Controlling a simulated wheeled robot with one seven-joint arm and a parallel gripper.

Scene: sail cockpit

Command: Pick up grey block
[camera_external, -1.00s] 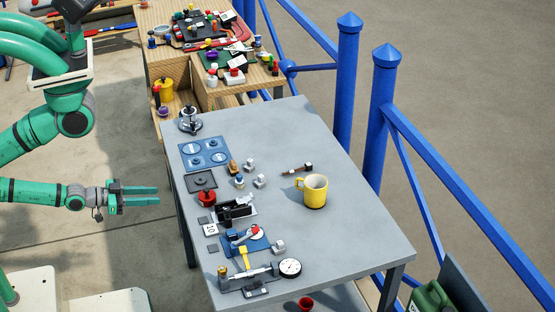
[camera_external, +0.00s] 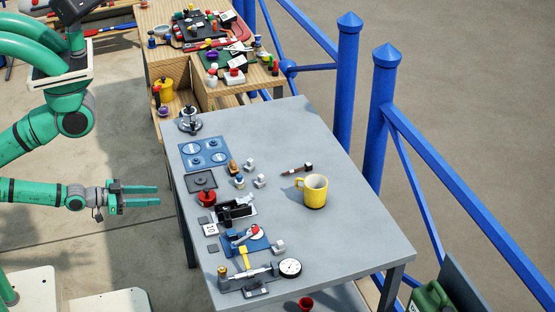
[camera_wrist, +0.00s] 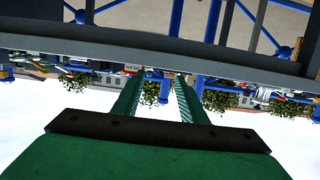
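Small light grey blocks stand on the grey table (camera_external: 345,240) in the external view: one near the upper middle (camera_external: 249,165), one just below it (camera_external: 260,181), and one near the front beside the dial gauge (camera_external: 279,247). Small flat dark grey squares also lie near the left edge, one of them here (camera_external: 212,248). I cannot tell which is meant. My gripper (camera_external: 158,196) is left of the table, apart from it, fingers pointing right. The wrist view shows its two green fingers apart and empty (camera_wrist: 160,75); no block is identifiable there.
A yellow mug (camera_external: 313,191) stands right of the blocks. A red knob (camera_external: 207,198), a black device (camera_external: 233,211) and a dial gauge (camera_external: 290,267) line the left and front. Blue railing (camera_external: 465,230) runs along the right. The table's right front is clear.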

